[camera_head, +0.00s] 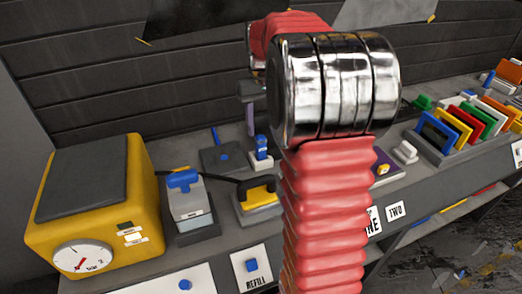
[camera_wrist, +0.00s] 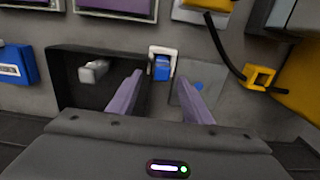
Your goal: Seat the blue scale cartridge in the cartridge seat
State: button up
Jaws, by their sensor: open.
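A small blue block, apparently the blue scale cartridge (camera_wrist: 161,69), stands in a white frame on the grey bench. In the head view the blue piece with its white part (camera_head: 262,148) stands behind my arm's left side. My gripper (camera_wrist: 161,76) is open, its two purple fingers pointing toward the block, one on each side in the picture. I cannot tell whether they are level with it; no contact shows. A grey plate with a blue dot (camera_head: 222,158) lies to the block's left in the head view. I cannot tell for sure which piece is the cartridge seat.
A dark tray with a light grey knob (camera_wrist: 64,68) lies beside the block. A yellow machine with a dial (camera_head: 95,205), a blue-handled box (camera_head: 188,208) and a yellow-handled tool (camera_head: 258,194) stand at the left. A rack of coloured frames (camera_head: 455,140) is right. My arm hides the bench's middle.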

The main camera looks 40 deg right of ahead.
aim_at(261, 136)
jog(key=shift+f, duration=0.25)
jog(key=shift+a+f, duration=0.2)
jog(key=shift+f, duration=2.3)
jog(key=shift+c, duration=0.6)
grip_shut()
